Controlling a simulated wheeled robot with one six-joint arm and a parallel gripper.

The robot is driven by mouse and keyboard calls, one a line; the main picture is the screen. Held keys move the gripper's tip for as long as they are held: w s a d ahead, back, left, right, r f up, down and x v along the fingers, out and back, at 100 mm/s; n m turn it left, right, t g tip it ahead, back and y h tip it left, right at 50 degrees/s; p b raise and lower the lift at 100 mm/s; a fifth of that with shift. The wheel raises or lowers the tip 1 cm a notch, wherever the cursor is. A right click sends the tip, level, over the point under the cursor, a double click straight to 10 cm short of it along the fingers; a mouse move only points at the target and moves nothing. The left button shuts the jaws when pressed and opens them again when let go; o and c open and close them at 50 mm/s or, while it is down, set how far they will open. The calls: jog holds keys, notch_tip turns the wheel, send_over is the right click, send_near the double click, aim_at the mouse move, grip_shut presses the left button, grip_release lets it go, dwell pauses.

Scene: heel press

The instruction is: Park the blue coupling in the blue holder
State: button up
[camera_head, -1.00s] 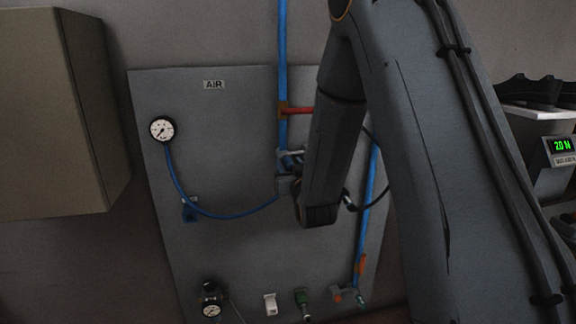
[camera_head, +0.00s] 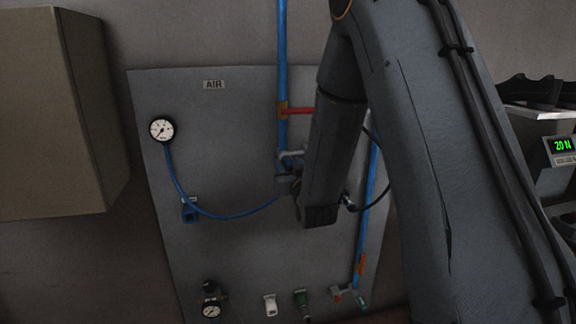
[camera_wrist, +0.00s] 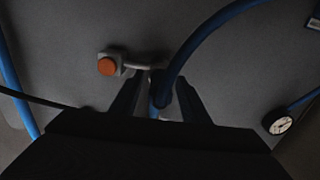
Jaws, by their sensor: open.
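The blue coupling (camera_wrist: 160,90) is at the end of a blue hose in the wrist view. It lies between the two dark fingers of my gripper (camera_wrist: 157,98), which stand apart on either side of it. I cannot tell whether either finger touches it. In the head view my gripper is mostly hidden by my arm, beside the blue pipe where the hose ends. The blue holder (camera_head: 190,212) is on the grey panel, to the lower left of my gripper, below the gauge. Its edge also shows at the top right corner of the wrist view (camera_wrist: 315,20).
A round gauge (camera_head: 161,130) sits upper left on the panel (camera_head: 220,120), with the blue hose (camera_head: 215,217) looping from it. White (camera_head: 270,305) and green (camera_head: 301,299) fittings sit low on the panel. A box (camera_head: 60,115) stands left.

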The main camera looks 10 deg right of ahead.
jog(key=shift+c, duration=0.3)
grip_shut()
jog(key=shift+s, duration=3)
jog(key=shift+s, duration=0.2)
jog(key=a+f+b, duration=0.4)
jog(key=a+f, duration=0.2)
jog(key=a, duration=0.4)
jog(key=a+f+b, duration=0.3)
jog(key=a+f, duration=0.3)
jog(key=a, duration=0.5)
jog(key=a+f+b, duration=0.4)
jog(key=a+f, duration=0.2)
jog(key=a, duration=0.5)
jog(key=shift+b, duration=0.35)
dwell(0.8)
